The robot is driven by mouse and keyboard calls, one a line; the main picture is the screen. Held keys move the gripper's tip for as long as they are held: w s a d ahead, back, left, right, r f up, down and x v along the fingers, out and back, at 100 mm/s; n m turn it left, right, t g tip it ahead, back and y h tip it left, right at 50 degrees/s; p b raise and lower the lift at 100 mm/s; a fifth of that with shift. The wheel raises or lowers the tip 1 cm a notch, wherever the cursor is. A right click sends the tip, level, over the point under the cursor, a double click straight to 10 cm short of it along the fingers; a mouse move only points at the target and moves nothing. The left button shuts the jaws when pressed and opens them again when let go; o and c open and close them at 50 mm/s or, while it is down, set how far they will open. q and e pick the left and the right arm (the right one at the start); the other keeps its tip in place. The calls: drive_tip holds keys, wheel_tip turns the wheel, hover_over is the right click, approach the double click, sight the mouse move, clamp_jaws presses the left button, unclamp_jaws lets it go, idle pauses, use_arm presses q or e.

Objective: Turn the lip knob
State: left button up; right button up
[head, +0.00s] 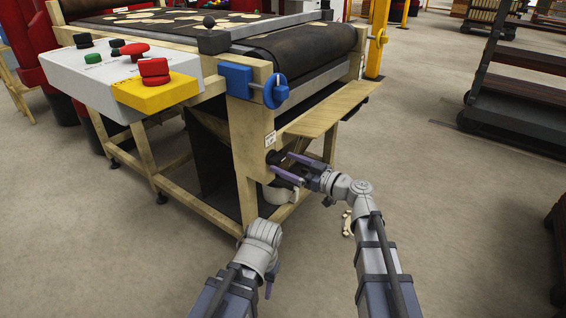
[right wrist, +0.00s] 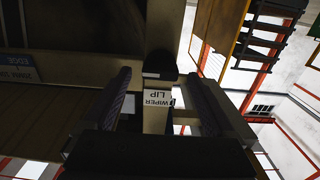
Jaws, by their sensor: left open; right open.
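The lip knob (head: 271,158) is a small dark knob on the wooden corner post, below a small white label (head: 270,139). In the right wrist view the dark knob (right wrist: 160,66) shows beyond a label reading "WIPER LIP" (right wrist: 157,98), upside down. My right gripper (head: 281,164) is open, its fingers pointing at the knob. In the right wrist view its fingertips (right wrist: 160,76) stand apart on either side of the knob; I cannot tell whether they touch it. My left gripper (head: 269,288) is low in front of the machine, away from the knob, its fingers mostly hidden.
A blue knob (head: 276,91) sits higher on the same post. A wooden board (head: 328,110) juts out above my right gripper. A white cup-like part (head: 279,193) is just below it. A control box (head: 120,78) stands left.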

drive_tip(key=shift+x, duration=0.9)
drive_tip(key=c, duration=1.4)
